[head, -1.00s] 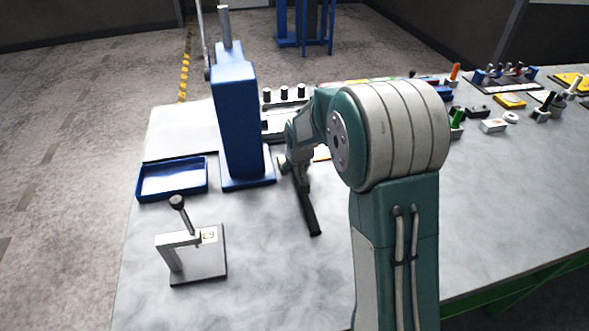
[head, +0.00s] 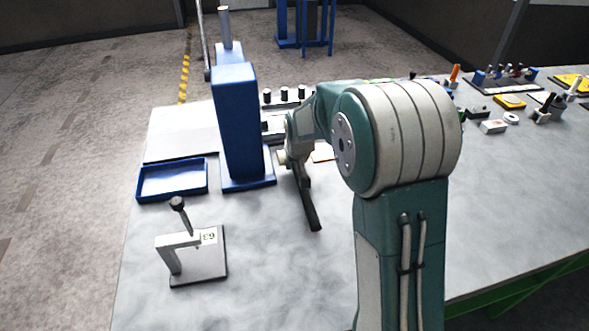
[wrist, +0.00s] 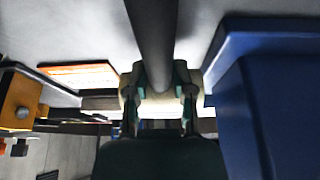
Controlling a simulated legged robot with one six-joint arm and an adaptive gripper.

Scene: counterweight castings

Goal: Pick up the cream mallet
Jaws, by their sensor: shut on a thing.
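The cream mallet has a long dark handle (head: 309,206) and a cream head (head: 282,157). In the head view it is beside the blue column, its handle pointing toward the front, its head partly hidden by my gripper (head: 298,172). In the wrist view the handle (wrist: 152,35) runs up from between the fingers of my gripper (wrist: 160,82). The cream head (wrist: 160,104) shows behind the fingers. My gripper is shut on the mallet near its head. I cannot tell how far the mallet is above the table.
The blue column (head: 238,125) stands close left of my gripper and fills the right of the wrist view (wrist: 275,100). A blue tray (head: 172,193) and a grey stand (head: 210,268) are further left. Several small parts lie at the back right. The table's front middle is clear.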

